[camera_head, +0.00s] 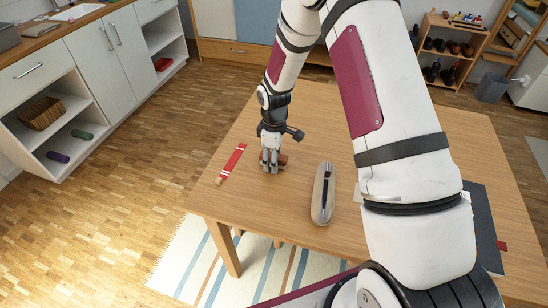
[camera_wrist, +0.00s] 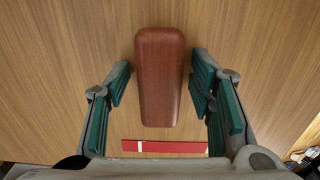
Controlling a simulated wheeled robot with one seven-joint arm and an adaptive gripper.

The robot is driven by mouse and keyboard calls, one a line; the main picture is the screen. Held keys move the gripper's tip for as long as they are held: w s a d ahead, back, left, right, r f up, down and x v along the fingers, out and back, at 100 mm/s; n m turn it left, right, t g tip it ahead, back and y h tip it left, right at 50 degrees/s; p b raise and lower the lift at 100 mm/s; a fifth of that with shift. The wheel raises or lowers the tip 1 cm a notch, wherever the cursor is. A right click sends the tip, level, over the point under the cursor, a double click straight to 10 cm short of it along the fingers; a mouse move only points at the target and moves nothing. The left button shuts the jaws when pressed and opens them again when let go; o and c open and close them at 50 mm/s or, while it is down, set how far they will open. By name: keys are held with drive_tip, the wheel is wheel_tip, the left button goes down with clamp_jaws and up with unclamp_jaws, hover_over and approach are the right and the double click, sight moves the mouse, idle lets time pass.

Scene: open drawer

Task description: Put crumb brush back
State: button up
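A reddish-brown, rounded wooden block (camera_wrist: 160,75), which looks like the back of the crumb brush, lies on the wooden table. No bristles show. In the head view only a small part of it (camera_head: 282,159) shows beside my fingers. My gripper (camera_head: 271,166) points down over it, low at the table's left part. In the wrist view my gripper (camera_wrist: 160,85) is open, with its green-padded fingers on both sides of the block and a gap on each side. A left-hand cabinet drawer (camera_head: 30,70) looks closed.
A red strip with a white band (camera_head: 232,163) lies left of my gripper. A beige oblong case with a dark insert (camera_head: 323,194) lies to the right. A dark flat item (camera_head: 482,215) is at the table's right. Open shelves at left hold a basket (camera_head: 41,113).

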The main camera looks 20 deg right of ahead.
drive_tip(key=s+r+m, duration=0.1)
drive_tip(key=s+r, duration=0.2)
drive_tip(key=r, duration=0.8)
drive_tip(key=s+r+m, duration=0.1)
drive_tip(key=s+r, duration=0.1)
drive_tip(key=r, duration=0.9)
drive_tip(key=s+r+m+t, duration=0.2)
drive_tip(key=s+r+m, duration=0.3)
drive_tip(key=s+r, duration=0.9)
drive_tip(key=s+f+m+t, duration=0.1)
drive_tip(key=s+m, duration=0.2)
drive_tip(key=s, duration=1)
drive_tip(key=shift+f+m+t, duration=0.15)
drive_tip(key=shift+m+t, duration=0.15)
drive_tip(key=shift+m, duration=0.1)
drive_tip(key=shift+d, duration=0.1)
